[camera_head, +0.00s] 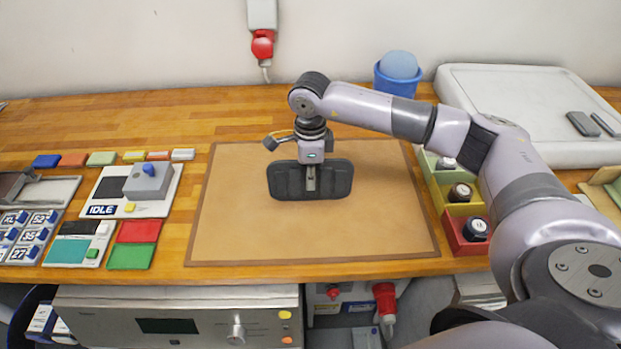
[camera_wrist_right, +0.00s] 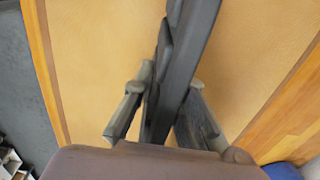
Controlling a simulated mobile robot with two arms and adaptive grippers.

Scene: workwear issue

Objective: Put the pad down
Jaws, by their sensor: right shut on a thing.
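The pad (camera_head: 285,183) is a dark grey rounded slab over the tan mat (camera_head: 230,225) in the head view. My right gripper (camera_head: 311,180) comes down from above and is shut on the pad near the middle of its long side. In the right wrist view, the pad (camera_wrist_right: 186,62) shows edge-on between the two fingers of my right gripper (camera_wrist_right: 160,112). The pad is held on edge with its broad face toward the head camera. I cannot tell whether its lower edge touches the mat. My left gripper is not in view.
Colored bins (camera_head: 437,193) with round items stand right of the mat. A blue tub (camera_head: 398,85) and a white tray (camera_head: 490,85) are behind. A grey block on a panel (camera_head: 145,208) and colored pads (camera_head: 135,243) lie left. The mat around the pad is clear.

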